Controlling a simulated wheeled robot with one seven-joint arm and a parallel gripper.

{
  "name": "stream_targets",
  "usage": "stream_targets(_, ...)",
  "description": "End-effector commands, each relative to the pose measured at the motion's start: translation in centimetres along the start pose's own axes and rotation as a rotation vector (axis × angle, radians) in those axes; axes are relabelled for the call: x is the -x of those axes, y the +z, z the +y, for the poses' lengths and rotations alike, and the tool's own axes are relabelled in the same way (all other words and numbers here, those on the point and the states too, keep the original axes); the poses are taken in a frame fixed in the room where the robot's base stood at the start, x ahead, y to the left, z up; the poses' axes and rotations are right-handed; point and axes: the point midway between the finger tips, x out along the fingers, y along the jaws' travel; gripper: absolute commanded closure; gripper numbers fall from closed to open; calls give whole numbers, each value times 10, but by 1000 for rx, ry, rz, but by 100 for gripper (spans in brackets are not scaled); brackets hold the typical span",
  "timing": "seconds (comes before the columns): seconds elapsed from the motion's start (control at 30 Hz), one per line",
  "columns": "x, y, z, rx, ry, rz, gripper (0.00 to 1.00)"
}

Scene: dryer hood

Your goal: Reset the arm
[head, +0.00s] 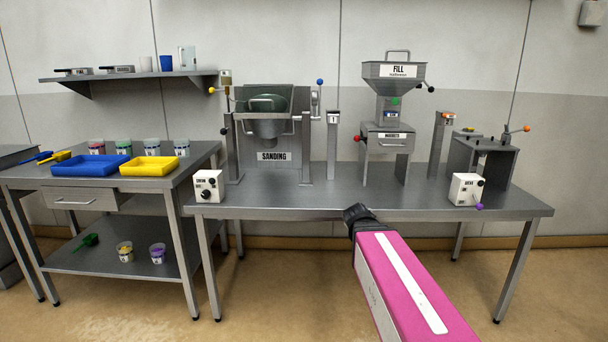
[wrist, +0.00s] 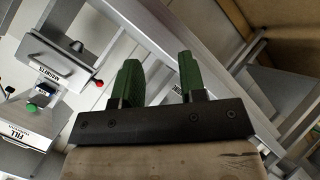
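My pink arm (head: 405,285) reaches up from the bottom right in the head view. Its dark end (head: 358,217) is in front of the front edge of the long steel table. The fingers cannot be made out there. In the wrist view, my gripper (wrist: 163,82) shows two green fingers standing apart on a black bar. The gap between them is empty, so it is open and holds nothing.
The long table (head: 330,200) carries the sanding machine (head: 268,125), the fill machine (head: 393,110) and a clamp-like station (head: 483,155). A side table (head: 130,182) at left holds a blue tray (head: 90,165) and a yellow tray (head: 149,166). Floor in front is clear.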

Motion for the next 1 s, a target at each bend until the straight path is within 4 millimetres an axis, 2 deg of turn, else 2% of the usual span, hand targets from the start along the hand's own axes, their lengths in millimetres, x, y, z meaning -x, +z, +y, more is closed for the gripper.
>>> stream_targets(0.03,-5,26,-24,-81,-72,-82,62)
stream_targets(0.2,-2,99,-102,-353,-306,-369,62)
stream_targets(0.3,9,132,-143,-481,-426,-532,62)
stream_targets(0.43,27,158,-182,-599,-541,-698,62)
stream_targets(0.5,35,166,-194,-637,-580,-759,62)
stream_targets(0.6,41,172,-204,-665,-611,-805,62)
stream_targets(1.0,42,173,-206,-671,-618,-816,62)
